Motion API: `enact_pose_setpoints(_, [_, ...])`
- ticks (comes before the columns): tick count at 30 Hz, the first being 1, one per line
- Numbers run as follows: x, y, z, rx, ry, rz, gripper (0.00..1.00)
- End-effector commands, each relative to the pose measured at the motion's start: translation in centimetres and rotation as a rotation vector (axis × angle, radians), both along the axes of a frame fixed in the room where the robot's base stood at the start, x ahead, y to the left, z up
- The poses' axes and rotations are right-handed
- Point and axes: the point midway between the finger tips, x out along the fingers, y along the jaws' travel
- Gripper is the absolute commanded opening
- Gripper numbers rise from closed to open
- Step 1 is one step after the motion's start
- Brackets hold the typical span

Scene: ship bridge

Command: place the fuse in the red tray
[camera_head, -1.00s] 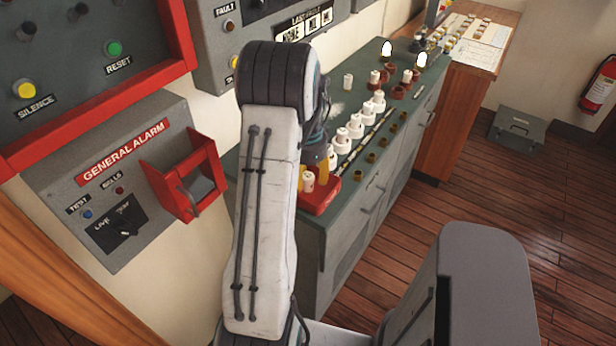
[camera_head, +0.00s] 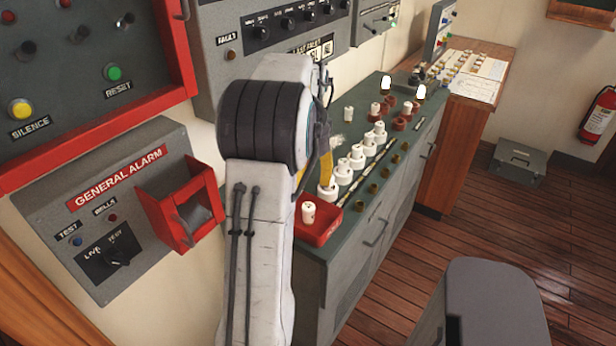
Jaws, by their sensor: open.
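The red tray (camera_head: 318,233) sits at the near end of the green-grey console top, its left part hidden by my arm. A white fuse (camera_head: 308,212) stands upright in the tray, apart from my gripper. My gripper (camera_head: 326,175) is mostly hidden behind my arm; a yellow finger part shows above and beyond the tray, close to the nearest white holder on the console. It is open, and I see nothing held in it.
White fuse holders (camera_head: 357,158) stand in a row beyond the tray, with red-brown holders (camera_head: 399,124) farther back. A loose white cylinder (camera_head: 348,114) stands behind the row. The red-framed alarm box (camera_head: 180,205) projects from the wall left of my arm.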

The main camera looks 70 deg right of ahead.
Motion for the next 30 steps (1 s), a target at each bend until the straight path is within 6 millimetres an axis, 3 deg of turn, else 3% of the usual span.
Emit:
enact_pose_setpoints(10, [0.0, 0.1, 2.4, 0.0, 0.0, 0.0, 0.49])
enact_pose_setpoints(30, [0.0, 0.1, 2.7, 0.001, 0.001, 0.0, 0.49])
